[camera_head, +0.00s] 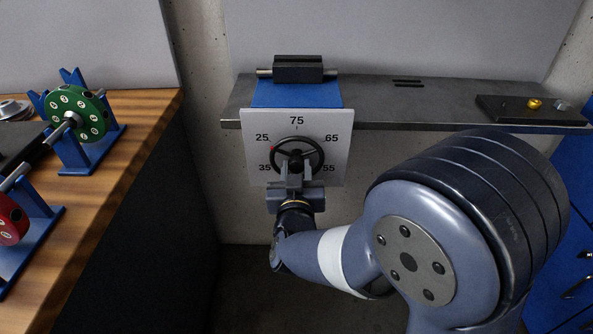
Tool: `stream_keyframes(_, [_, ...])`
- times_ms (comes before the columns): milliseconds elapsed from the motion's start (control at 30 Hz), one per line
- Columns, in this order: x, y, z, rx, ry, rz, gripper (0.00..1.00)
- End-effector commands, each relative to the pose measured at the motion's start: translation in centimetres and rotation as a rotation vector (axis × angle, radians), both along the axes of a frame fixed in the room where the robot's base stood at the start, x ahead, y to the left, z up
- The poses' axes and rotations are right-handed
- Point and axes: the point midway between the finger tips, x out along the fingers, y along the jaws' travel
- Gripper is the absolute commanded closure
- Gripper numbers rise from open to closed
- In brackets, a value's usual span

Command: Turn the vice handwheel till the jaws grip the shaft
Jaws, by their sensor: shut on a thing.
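The black handwheel (316,148) sits on a white dial plate (336,175) marked 75, 65, 55, 35 and 25, below the shelf edge. A small red mark shows at the wheel's left, near 25. The dark vice jaw block (298,66) stands above on a blue base (298,96). The grey shaft (264,72) sticks out at both sides of the block; whether the jaws touch it I cannot tell. My gripper (296,168) reaches up from below and is shut on the handwheel at its lower middle, hiding part of it.
A grey metal shelf (430,102) carries two thin black strips and a dark plate (520,110) with a brass knob. On the left, a wooden bench (120,165) holds a green rotor (78,113) and a red rotor (10,222) on blue stands. Blue drawers (565,255) stand at the right.

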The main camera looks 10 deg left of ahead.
Motion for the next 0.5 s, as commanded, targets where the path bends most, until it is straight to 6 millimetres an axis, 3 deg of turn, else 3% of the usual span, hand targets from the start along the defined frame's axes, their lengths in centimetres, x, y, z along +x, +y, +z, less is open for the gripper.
stream_keyframes(400, [0.00, -0.01, -0.02, 0.081, 0.019, 0.000, 0.91])
stream_keyframes(433, [0.00, -0.01, -0.01, 0.081, 0.019, 0.000, 0.65])
stream_keyframes(500, [0.00, -0.01, -0.01, 0.080, 0.019, 0.000, 0.60])
